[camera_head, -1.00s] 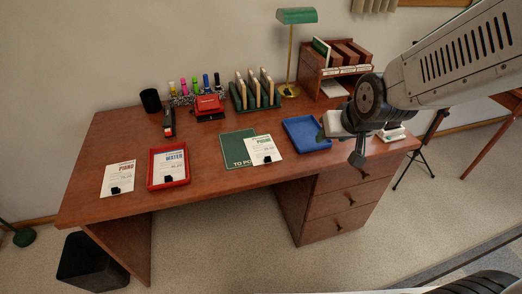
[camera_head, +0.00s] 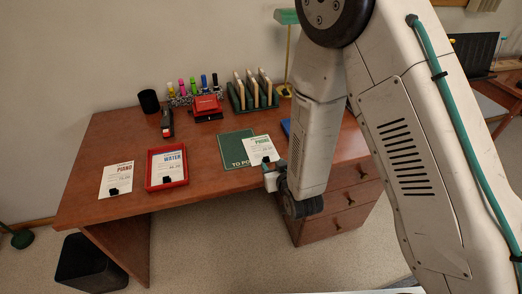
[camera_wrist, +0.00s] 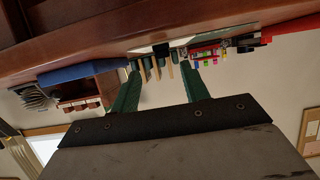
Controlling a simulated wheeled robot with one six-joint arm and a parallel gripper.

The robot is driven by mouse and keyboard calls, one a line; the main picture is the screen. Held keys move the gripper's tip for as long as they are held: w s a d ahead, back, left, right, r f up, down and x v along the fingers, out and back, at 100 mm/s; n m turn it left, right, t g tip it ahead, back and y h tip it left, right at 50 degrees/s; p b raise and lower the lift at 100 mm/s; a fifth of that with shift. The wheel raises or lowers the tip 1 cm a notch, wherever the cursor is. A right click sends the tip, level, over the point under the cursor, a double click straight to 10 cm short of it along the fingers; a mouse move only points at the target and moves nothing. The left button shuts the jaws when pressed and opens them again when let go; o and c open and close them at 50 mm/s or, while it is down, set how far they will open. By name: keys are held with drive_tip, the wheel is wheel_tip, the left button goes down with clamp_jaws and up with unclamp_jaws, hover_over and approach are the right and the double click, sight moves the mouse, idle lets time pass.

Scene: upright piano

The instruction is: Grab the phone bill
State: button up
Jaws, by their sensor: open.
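A white bill with a green heading (camera_head: 259,147), which looks like the phone bill, lies on the green "TO POST" mat (camera_head: 230,144) near the desk's front edge. Its small lettering is hard to read. A black clip sits at its front edge. My gripper (camera_head: 270,170) is just in front of this bill, low by the desk edge, partly hidden by my wrist. In the upside-down wrist view my green fingers (camera_wrist: 163,70) are spread and empty. The bill's pale edge and dark clip (camera_wrist: 160,49) show just beyond and between the fingertips.
Another bill (camera_head: 117,177) lies at the left, and the water bill sits in a red tray (camera_head: 150,182). Behind are a stapler (camera_head: 167,124), a red box (camera_head: 206,105), highlighters and a green rack (camera_head: 238,98). My arm hides most of the blue tray (camera_head: 286,127).

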sight(267, 158)
drive_tip(key=x, duration=0.6)
drive_tip(key=shift+a, duration=0.25)
clamp_jaws()
